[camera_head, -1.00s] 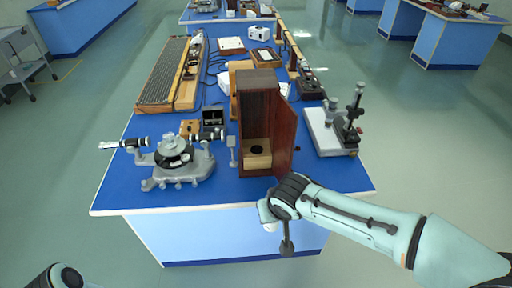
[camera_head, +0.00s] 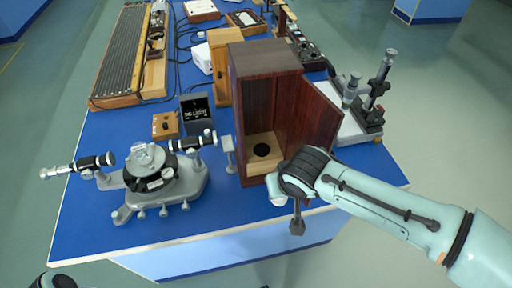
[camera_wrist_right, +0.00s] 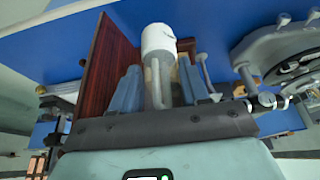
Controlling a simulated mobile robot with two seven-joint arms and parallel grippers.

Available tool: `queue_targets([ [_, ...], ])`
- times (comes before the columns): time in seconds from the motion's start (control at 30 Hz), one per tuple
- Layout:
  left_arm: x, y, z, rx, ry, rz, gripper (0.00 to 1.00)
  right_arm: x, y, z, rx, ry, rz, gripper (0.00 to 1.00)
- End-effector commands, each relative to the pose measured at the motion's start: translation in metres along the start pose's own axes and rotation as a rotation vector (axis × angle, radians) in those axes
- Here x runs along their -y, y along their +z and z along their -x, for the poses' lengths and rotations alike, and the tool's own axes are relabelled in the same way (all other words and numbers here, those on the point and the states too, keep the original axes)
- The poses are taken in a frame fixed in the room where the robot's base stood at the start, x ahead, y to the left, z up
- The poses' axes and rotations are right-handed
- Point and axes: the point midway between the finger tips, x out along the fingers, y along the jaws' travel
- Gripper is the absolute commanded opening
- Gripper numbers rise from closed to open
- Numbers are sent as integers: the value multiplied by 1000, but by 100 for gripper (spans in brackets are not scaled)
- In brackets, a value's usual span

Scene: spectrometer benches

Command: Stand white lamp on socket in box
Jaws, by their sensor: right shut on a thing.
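The dark wooden box (camera_head: 265,58) stands upright at the bench's front edge with its door (camera_head: 318,108) open to the right. Inside is a pale wooden block with a round black socket (camera_head: 262,150) on it. In the right wrist view, the white lamp (camera_wrist_right: 158,40) is between the fingers of my right gripper (camera_wrist_right: 158,88), which is shut on its clear grey part, white end outward. The door (camera_wrist_right: 106,66) shows left of it. In the head view my right wrist is in front of the box's lower right; the fingers and lamp are largely hidden. My left gripper is out of view.
A grey spectrometer (camera_head: 155,180) stands left of the box, with a small grey stand (camera_head: 229,155) between. A microscope-like instrument (camera_head: 368,100) is behind the door at right. A small meter box (camera_head: 196,108) and a tall wooden case (camera_head: 222,65) stand behind.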

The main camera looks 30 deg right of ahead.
Motion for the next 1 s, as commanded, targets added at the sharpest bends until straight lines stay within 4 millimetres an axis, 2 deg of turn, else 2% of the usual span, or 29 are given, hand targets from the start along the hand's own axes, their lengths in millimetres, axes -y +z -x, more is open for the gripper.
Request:
queue_targets([
  [0.17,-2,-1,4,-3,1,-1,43,0,-24,-11,0,0,-1,7],
  [0.5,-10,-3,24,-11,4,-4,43,0,-106,-43,0,1,-1,7],
  [0.6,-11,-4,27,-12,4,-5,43,1,-121,-49,-2,0,-1,7],
  [0.83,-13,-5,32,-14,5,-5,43,0,-139,-58,-1,1,-2,7],
  [1.0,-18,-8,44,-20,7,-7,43,1,-168,-68,-1,1,-1,7],
])
